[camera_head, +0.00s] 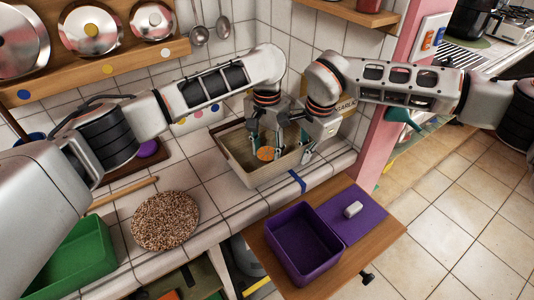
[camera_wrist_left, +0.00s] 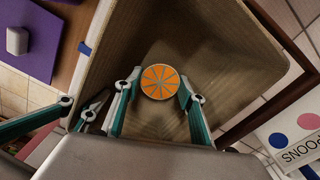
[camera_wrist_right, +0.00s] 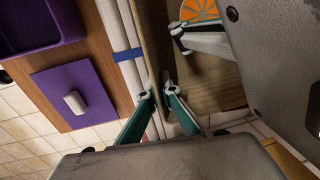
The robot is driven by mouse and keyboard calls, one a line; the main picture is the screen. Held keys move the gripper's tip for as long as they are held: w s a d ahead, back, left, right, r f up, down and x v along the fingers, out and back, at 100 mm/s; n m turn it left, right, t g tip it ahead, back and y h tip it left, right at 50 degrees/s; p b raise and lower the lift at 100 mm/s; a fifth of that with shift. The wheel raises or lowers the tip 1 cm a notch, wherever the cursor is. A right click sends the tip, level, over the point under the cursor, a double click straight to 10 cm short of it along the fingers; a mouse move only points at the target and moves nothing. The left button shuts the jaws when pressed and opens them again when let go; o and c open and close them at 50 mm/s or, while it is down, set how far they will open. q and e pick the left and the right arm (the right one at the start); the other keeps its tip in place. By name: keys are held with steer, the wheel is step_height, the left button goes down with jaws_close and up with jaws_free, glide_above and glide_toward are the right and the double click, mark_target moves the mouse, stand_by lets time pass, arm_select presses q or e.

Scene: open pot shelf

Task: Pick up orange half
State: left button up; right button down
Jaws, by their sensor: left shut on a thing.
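The orange half (camera_head: 266,153) is inside the beige bin (camera_head: 231,164) on the tiled counter, its cut face toward my left wrist camera (camera_wrist_left: 160,82). My left gripper (camera_head: 265,148) reaches down into the bin and is shut on the orange half, with one finger at each side of it. My right gripper (camera_head: 307,156) is at the bin's right wall. In the right wrist view its fingertips (camera_wrist_right: 157,90) are close together on either side of the wall's rim; whether they press on it I cannot tell. Part of the orange half (camera_wrist_right: 200,10) shows there too.
A purple bin (camera_head: 303,245) and a purple mat (camera_head: 352,218) with a small white block (camera_head: 353,209) are on the wooden board at the front. A round speckled mat (camera_head: 165,219) and a green bin (camera_head: 75,258) are at the left. Ladles (camera_head: 222,26) hang behind.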

mark_target(267, 153)
arm_select(q)
step_height(267, 153, up, 10)
stand_by(0.5)
arm_select(e)
steer(key=c, duration=2.2)
jaws_free()
